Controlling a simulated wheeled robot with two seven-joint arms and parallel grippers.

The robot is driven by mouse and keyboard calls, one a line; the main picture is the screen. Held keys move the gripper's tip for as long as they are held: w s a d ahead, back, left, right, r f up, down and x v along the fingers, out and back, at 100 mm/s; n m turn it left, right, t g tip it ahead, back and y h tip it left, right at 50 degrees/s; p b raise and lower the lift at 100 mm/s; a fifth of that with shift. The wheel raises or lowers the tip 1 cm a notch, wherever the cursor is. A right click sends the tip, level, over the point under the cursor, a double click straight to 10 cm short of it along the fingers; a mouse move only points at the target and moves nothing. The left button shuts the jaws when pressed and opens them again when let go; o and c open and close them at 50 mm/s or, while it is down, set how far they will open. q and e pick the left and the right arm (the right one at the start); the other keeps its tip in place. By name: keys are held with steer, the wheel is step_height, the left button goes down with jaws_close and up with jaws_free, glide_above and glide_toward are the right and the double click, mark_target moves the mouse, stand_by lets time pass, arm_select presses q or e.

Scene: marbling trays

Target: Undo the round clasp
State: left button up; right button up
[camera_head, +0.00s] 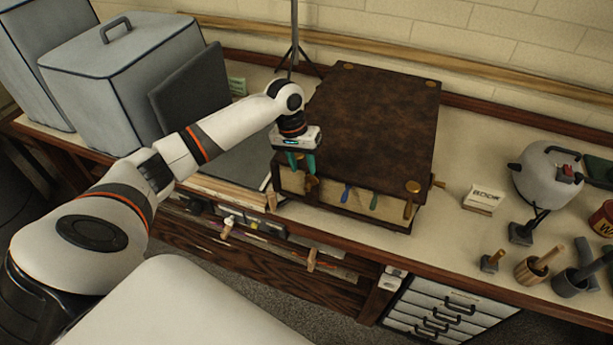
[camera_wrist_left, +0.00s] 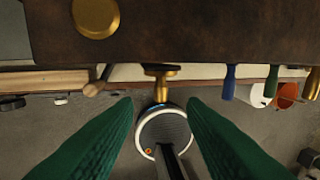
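A large brown leather-covered book (camera_head: 370,110) lies flat on the bench, with round brass studs at its corners. A brass clasp (camera_head: 312,187) sits on its front edge near the left end. In the left wrist view this clasp (camera_wrist_left: 162,86) hangs at the cover's edge and looks fastened, though its round face is seen edge-on. My left gripper (camera_head: 302,163) is at that front edge. Its green fingers (camera_wrist_left: 160,104) are spread on either side of the clasp, apart from it, with nothing held. My right gripper is not in view.
Blue and green tabs (camera_head: 347,193) stick out of the book's front. Another brass clasp (camera_head: 408,209) is at its right end. A grey kettle (camera_head: 548,175), mortar (camera_head: 528,271) and small card (camera_head: 483,199) stand to the right. Grey bins (camera_head: 125,85) stand left.

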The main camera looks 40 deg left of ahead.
mark_target(308, 184)
arm_select(q)
steer(key=f, duration=0.3)
steer(key=d+f, duration=0.1)
steer(key=f, duration=0.1)
steer(key=shift+w+f+p, duration=0.15)
steer(key=shift+f+p, duration=0.25)
steer(key=shift+c, duration=0.6)
jaws_close()
